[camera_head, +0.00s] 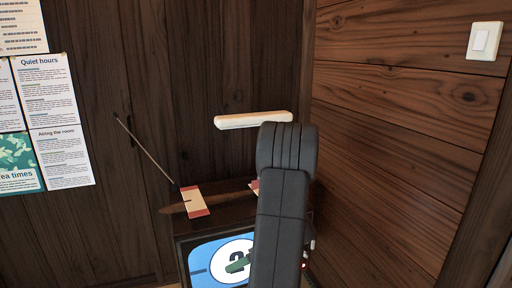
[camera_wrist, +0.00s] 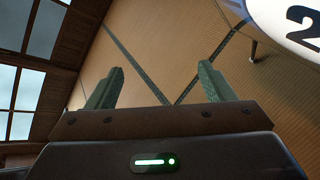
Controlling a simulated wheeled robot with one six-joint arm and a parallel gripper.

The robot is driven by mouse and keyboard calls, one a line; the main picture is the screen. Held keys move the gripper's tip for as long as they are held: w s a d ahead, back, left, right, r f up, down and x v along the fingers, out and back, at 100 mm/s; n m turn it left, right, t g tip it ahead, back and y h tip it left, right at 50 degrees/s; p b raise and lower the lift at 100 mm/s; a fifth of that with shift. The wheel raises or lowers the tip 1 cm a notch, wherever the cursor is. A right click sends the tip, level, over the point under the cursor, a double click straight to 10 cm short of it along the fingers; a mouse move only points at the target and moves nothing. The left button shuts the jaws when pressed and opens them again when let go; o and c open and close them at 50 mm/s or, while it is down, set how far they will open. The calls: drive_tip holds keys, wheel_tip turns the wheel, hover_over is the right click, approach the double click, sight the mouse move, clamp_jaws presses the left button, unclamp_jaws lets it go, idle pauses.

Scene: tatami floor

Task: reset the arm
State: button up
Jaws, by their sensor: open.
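My arm (camera_head: 281,215) rises in front of the television (camera_head: 205,262) in the head view and hides its right part. My gripper (camera_wrist: 161,68) shows in the wrist view with its two green fingers spread apart and nothing between them. Behind the fingers is the tatami floor (camera_wrist: 150,35). In the head view a green piece, which looks like a finger of mine, shows in front of the lit screen; the rest of the gripper is hidden behind the arm.
The television stands against dark wood walls, with an antenna (camera_head: 147,153) and a brown wooden piece with a paper band (camera_head: 195,202) on top. A white bar (camera_head: 230,122) shows above it. Posters (camera_head: 47,85) hang left, a light switch (camera_head: 484,41) right. Windows (camera_wrist: 25,75) show in the wrist view.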

drive_tip(key=shift+w+a+f+m+t, duration=0.15)
drive_tip(key=shift+a+m+t, duration=0.25)
drive_tip(key=shift+a, duration=0.05)
